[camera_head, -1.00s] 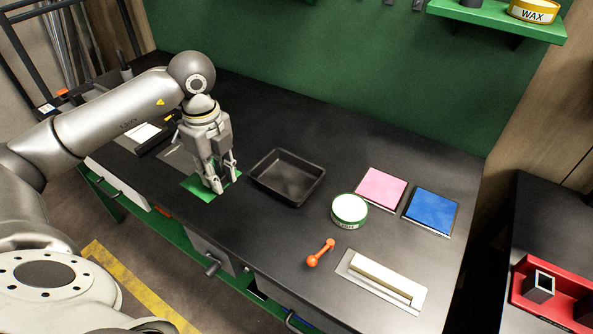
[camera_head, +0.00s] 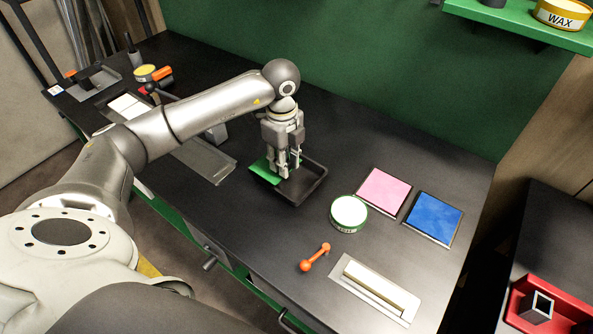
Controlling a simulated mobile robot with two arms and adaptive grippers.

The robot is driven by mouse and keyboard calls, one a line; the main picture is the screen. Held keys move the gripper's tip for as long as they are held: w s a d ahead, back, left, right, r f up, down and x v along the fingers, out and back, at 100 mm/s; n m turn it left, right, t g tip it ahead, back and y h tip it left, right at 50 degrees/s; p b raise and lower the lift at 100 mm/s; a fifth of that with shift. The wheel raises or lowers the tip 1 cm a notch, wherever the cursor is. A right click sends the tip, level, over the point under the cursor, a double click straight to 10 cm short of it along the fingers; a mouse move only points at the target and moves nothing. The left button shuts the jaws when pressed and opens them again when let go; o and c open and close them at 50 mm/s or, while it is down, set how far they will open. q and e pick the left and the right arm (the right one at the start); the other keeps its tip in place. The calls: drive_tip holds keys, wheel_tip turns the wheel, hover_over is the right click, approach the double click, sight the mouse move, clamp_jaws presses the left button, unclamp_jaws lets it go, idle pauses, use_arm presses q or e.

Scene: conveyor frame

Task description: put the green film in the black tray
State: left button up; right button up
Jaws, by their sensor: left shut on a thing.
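The green film (camera_head: 263,170) is a thin flat sheet at the left part of the black tray (camera_head: 305,194). Its left edge reaches the tray's left rim, and the gripper hides part of it. My left gripper (camera_head: 288,172) points down over the tray and is shut on the film. I cannot tell whether the film touches the tray floor. The tray lies on the dark bench and its near and right walls show. My right gripper is not in view.
Right of the tray are a round green-and-white tin (camera_head: 348,213), a pink pad (camera_head: 384,190), a blue pad (camera_head: 433,217), an orange-handled tool (camera_head: 314,257) and a pale bar on a plate (camera_head: 375,288). A grey plate (camera_head: 205,160) lies left of the tray.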

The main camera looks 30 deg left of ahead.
sight(296, 184)
use_arm(q)
drive_tip(key=w+f, duration=0.1)
drive_tip(key=w+d+f, duration=0.1)
drive_tip(key=shift+d+f, duration=0.2)
drive_tip(key=shift+f, duration=0.2)
drive_tip(key=shift+w+d+f, duration=0.1)
drive_tip(key=shift+f, duration=0.15)
wheel_tip(296, 184, down, 4)
drive_tip(key=shift+w+d+r+p, duration=0.15)
drive_tip(key=shift+r+p, duration=0.05)
drive_tip(key=shift+p, duration=0.6)
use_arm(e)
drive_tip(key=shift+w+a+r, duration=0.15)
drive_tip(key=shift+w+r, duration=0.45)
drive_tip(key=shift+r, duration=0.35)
use_arm(q)
drive_tip(key=o, duration=0.3)
drive_tip(key=shift+f, duration=0.15)
drive_tip(key=o, duration=0.5)
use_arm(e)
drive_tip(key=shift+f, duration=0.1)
